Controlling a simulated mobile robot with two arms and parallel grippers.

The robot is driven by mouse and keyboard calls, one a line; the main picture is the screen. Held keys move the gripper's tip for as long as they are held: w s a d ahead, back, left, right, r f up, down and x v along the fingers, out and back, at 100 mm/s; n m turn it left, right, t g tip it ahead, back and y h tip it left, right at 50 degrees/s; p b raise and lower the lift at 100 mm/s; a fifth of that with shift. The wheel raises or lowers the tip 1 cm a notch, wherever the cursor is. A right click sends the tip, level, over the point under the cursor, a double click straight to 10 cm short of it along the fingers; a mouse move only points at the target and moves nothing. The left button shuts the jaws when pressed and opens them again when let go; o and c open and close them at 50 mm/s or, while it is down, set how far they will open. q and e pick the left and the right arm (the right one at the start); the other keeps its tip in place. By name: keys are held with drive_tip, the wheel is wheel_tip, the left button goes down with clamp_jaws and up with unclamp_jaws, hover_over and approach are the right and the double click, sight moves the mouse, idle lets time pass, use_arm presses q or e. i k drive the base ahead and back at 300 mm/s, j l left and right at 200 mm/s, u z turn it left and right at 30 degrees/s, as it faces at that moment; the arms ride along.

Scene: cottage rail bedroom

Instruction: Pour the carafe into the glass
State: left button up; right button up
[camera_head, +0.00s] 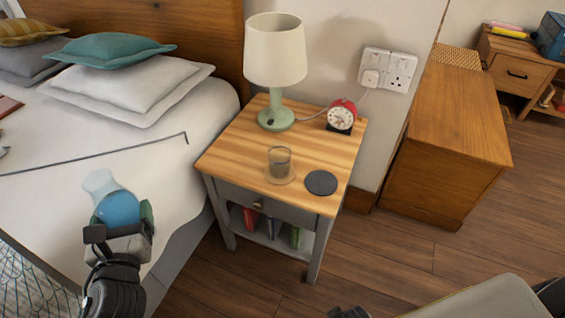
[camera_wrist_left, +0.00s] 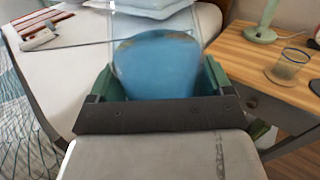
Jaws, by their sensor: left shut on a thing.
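The glass carafe (camera_head: 117,208) holds blue liquid and is in my left gripper (camera_head: 122,222), beside the bed and left of the nightstand. In the left wrist view the carafe (camera_wrist_left: 157,65) stands between the green finger pads of the gripper (camera_wrist_left: 155,88), which is shut on it. The carafe looks close to upright, tilted slightly left in the head view. The clear drinking glass (camera_head: 279,162) stands on a round coaster on the nightstand, to the right of and apart from the carafe. It also shows in the left wrist view (camera_wrist_left: 288,68). My right gripper is not clearly visible.
The wooden nightstand (camera_head: 235,150) also bears a lamp (camera_head: 276,60), a red alarm clock (camera_head: 341,115) and a dark round coaster (camera_head: 321,183). The bed (camera_head: 150,150) lies to the left. A wooden cabinet (camera_head: 450,120) stands to the right.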

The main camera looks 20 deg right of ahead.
sight(279, 152)
drive_tip(key=i+j+z, duration=0.15)
drive_tip(key=i, duration=0.25)
drive_tip(key=j+z, duration=0.1)
drive_tip(key=z, duration=1.5)
